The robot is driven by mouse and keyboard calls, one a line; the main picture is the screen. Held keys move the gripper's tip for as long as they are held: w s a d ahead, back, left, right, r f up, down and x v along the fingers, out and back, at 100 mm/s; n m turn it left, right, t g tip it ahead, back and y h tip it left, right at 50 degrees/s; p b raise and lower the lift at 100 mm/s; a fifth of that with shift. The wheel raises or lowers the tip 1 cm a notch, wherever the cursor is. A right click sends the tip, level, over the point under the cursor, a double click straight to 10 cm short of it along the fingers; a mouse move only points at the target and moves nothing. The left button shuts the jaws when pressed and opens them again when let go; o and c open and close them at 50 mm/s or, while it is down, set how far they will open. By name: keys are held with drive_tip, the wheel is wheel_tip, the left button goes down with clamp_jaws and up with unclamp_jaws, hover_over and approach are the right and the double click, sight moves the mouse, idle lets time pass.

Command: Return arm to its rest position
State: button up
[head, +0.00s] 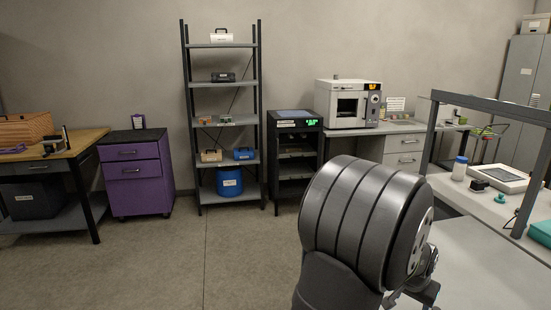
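My arm's large dark grey joint (360,220) fills the lower right-centre of the head view, close to the camera. Behind its lower right side, a small part of what looks like my gripper (424,292) shows at the bottom edge, over the light bench top. My arm hides most of it, so I cannot see its fingertips or whether it holds anything.
A light workbench (480,265) lies at the right, with a white-and-blue bottle (459,168), a white device (500,178) and a grey frame (431,130). A shelf rack (222,83), a purple cabinet (134,172) and an oven (347,104) stand farther back. Open floor (200,255) lies left.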

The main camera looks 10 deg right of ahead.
drive_tip(key=w+a+f+n, duration=0.2)
drive_tip(key=w+a+f, duration=0.1)
drive_tip(key=w+a, duration=0.4)
drive_tip(key=shift+f+y, duration=0.25)
drive_tip(key=shift+y, duration=0.05)
